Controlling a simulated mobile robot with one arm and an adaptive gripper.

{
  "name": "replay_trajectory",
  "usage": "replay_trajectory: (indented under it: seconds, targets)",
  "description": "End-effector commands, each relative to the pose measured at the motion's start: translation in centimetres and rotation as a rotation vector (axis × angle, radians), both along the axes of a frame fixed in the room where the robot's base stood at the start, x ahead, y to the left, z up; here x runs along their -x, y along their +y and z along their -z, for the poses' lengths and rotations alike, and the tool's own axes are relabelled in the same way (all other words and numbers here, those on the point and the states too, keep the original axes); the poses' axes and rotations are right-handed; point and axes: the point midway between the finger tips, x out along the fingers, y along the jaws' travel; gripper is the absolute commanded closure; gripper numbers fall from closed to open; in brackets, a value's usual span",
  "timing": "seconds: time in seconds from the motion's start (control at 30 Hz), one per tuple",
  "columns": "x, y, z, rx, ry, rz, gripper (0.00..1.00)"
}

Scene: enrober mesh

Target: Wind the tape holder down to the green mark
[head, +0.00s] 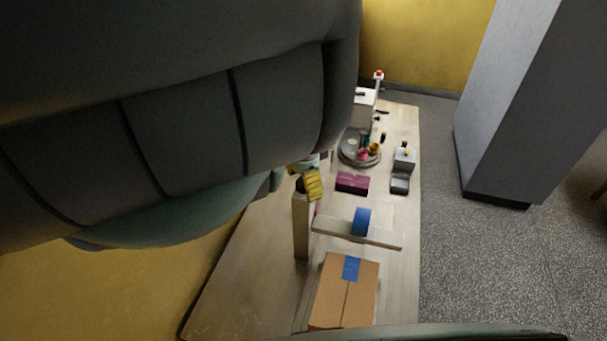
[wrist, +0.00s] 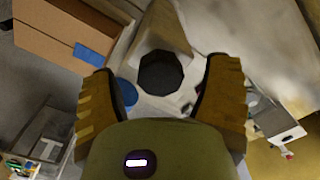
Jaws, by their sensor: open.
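The tape holder (head: 335,230) is a pale crossbar with a blue tape roll (head: 360,221) on it, beside an upright post (head: 301,228). The tape roll also shows partly in the wrist view (wrist: 127,91). A dark, many-sided knob (wrist: 160,73) tops the post. My gripper (head: 313,184) is at the post's top. In the wrist view, its yellow fingers stand open on either side of the knob, with gaps on both sides. I cannot make out the green mark in either view.
A cardboard box (head: 332,300) with blue tape on its top lies below the crossbar on the bench (head: 245,285). Beyond are a purple box (head: 352,182), a round tray (head: 345,158) of small items and small grey boxes. A grey cabinet (head: 515,100) stands right of the bench.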

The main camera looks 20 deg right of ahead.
Motion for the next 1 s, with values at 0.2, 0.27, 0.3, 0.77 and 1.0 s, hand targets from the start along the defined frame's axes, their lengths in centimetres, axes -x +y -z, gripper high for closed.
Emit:
replay_trajectory:
  seconds: [0.2, 0.27, 0.3, 0.77, 1.0]
  targets:
    - [-0.3, 0.1, -2.1, -0.001, -0.007, -0.001, 0.23]
    - [-0.3, 0.2, -2.9, -0.001, -0.008, -0.001, 0.23]
    - [-0.3, 0.1, -3.4, 0.001, -0.008, -0.001, 0.23]
    - [-0.1, 0.1, -7.0, -0.001, -0.003, -0.003, 0.23]
    - [0.0, 0.1, -7.2, -0.001, 0.000, -0.001, 0.23]
